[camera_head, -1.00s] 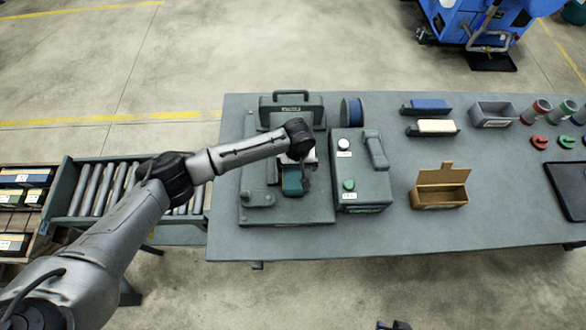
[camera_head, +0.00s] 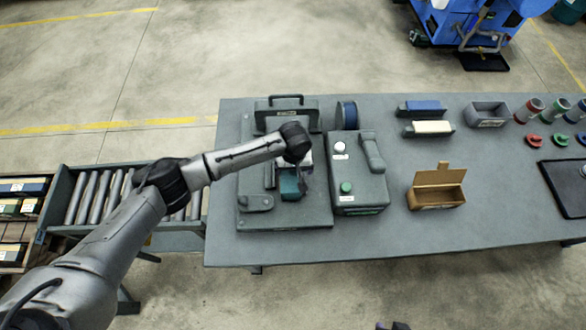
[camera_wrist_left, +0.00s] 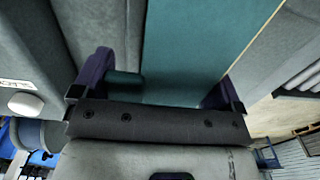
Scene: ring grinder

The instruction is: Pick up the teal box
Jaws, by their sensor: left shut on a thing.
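The teal box (camera_head: 290,187) sits in the grey fixture on the left part of the bench, below my left gripper (camera_head: 303,172). In the left wrist view the teal box (camera_wrist_left: 195,45) fills the middle, between the two purple fingers of my left gripper (camera_wrist_left: 155,85). The gripper is shut on the box. The arm hides part of the box in the head view, and I cannot tell whether its underside touches the fixture. A small dark and purple part at the bottom edge of the head view seems to be my right gripper (camera_head: 393,326), mostly cut off.
A grey control box (camera_head: 358,190) with a green and a white button stands close right of the fixture. A blue spool (camera_head: 346,115) stands behind it. An open brown box (camera_head: 437,190) is further right. A roller conveyor (camera_head: 100,195) adjoins the bench's left side.

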